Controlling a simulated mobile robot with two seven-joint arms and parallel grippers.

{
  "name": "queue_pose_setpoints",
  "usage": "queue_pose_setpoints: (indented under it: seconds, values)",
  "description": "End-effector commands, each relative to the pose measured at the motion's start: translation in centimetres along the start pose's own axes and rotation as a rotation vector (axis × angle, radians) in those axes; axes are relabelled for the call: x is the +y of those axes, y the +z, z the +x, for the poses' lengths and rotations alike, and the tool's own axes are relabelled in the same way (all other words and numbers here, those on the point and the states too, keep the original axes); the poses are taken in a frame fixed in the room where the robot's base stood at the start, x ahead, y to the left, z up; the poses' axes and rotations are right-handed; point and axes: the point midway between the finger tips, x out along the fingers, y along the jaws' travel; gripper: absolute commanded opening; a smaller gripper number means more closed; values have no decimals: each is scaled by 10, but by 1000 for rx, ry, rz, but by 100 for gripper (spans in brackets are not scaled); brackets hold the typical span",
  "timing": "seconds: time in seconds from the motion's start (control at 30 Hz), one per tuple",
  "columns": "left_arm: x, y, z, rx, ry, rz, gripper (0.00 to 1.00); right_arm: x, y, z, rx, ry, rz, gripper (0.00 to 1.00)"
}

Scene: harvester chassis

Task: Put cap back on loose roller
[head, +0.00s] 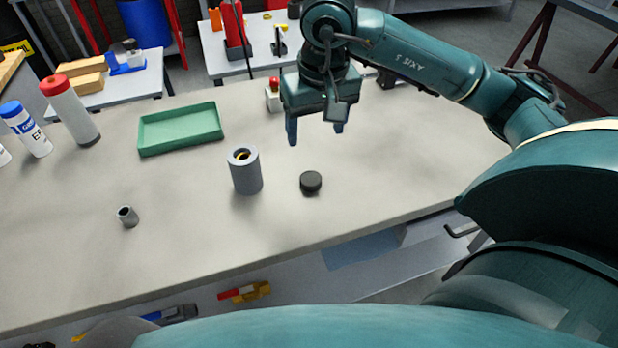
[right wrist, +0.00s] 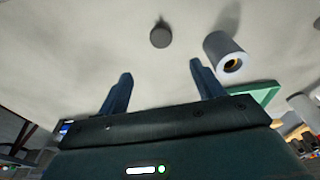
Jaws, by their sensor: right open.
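The loose roller (head: 246,172) is a grey cylinder standing upright on the bench, with a dark bore and a yellowish ring showing in its open top. It also shows in the right wrist view (right wrist: 222,50). A black round cap (head: 311,182) lies flat on the bench just right of the roller, apart from it. The cap shows in the right wrist view (right wrist: 160,36) too. My right gripper (head: 316,134) is open and empty, above the bench behind the cap and roller. Its two fingers (right wrist: 158,84) are spread with nothing between them. My left gripper is out of view.
A green tray (head: 181,138) lies behind the roller. A small grey sleeve (head: 127,217) is at the left. A red-capped bottle (head: 72,112) and a blue-capped bottle (head: 30,134) stand far left. A small red-topped object (head: 273,95) stands near the back edge. The bench right of the cap is clear.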

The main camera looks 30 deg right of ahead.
Motion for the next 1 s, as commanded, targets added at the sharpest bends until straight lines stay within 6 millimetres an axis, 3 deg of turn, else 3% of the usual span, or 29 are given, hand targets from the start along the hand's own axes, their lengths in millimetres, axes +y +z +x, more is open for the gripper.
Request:
queue_pose_setpoints:
  seconds: [0.5, 1.0]
  values:
    - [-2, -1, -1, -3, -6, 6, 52, -1, 1, 74, -3, -3, 1, 67]
    - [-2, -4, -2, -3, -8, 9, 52, -2, 4, 88, -4, -2, 1, 67]
